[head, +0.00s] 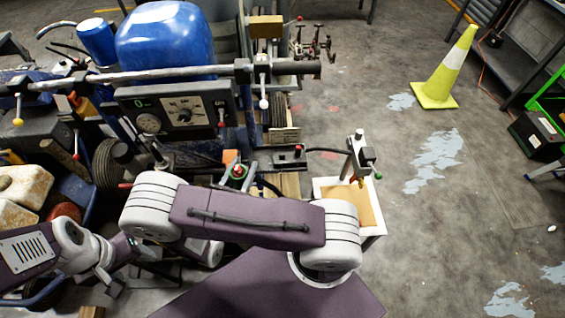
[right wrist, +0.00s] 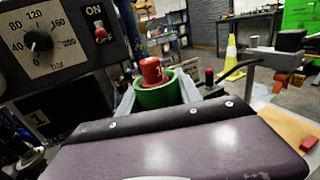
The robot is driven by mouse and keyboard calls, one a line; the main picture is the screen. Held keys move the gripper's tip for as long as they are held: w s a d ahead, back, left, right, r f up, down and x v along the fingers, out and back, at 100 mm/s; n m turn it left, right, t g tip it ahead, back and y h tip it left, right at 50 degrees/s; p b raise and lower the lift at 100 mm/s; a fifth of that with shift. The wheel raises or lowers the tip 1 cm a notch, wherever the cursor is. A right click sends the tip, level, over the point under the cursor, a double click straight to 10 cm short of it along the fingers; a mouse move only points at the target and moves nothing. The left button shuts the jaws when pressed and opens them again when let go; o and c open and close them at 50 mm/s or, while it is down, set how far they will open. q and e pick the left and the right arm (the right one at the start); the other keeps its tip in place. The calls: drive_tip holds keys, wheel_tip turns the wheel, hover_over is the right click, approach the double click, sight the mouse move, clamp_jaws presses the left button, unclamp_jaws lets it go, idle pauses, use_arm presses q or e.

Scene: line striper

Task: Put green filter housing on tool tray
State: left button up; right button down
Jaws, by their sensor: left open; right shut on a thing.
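The green filter housing (right wrist: 158,95), a green cup-like cylinder with a red knob on top, sits upright between the fingers of my right gripper (right wrist: 165,92). In the head view the housing (head: 238,173) shows just past my right arm, which hides most of that gripper. The tool tray (head: 371,232), white-rimmed with a tan floor, lies to the right of the housing; its tan floor (right wrist: 285,122) shows at the right wrist view's right edge. My left gripper (head: 125,267) is open at the lower left, away from both, and partly unclear.
A machine with a blue tank (head: 165,45) and dial panel (head: 183,112) fills the left and back. A yellow-green cone (head: 447,70) stands on open floor at right.

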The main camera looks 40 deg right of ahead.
sight(242, 182)
drive_tip(key=f+b, duration=0.1)
drive_tip(key=b, duration=0.1)
drive_tip(key=s+a+f+b, duration=0.1)
drive_tip(key=b, duration=0.1)
drive_tip(key=a+f+b, duration=0.1)
drive_tip(key=f+b, duration=0.1)
drive_tip(key=shift+s+f, duration=0.1)
drive_tip(key=shift+s, duration=0.05)
drive_tip(key=shift+s+r, duration=0.15)
drive_tip(key=shift+r, duration=0.1)
drive_tip(key=shift+d, duration=0.25)
drive_tip(key=shift+f+x, duration=0.6)
drive_tip(key=shift+x, duration=2.35)
drive_tip(key=shift+f+x, duration=0.6)
drive_tip(key=shift+x, duration=2.35)
drive_tip(key=shift+f+x, duration=0.55)
drive_tip(key=shift+x, duration=2.35)
use_arm(q)
wheel_tip(242, 182, down, 9)
use_arm(e)
drive_tip(key=shift+s, duration=0.1)
use_arm(q)
drive_tip(key=shift+s+f, duration=0.1)
use_arm(e)
drive_tip(key=shift+f, duration=0.1)
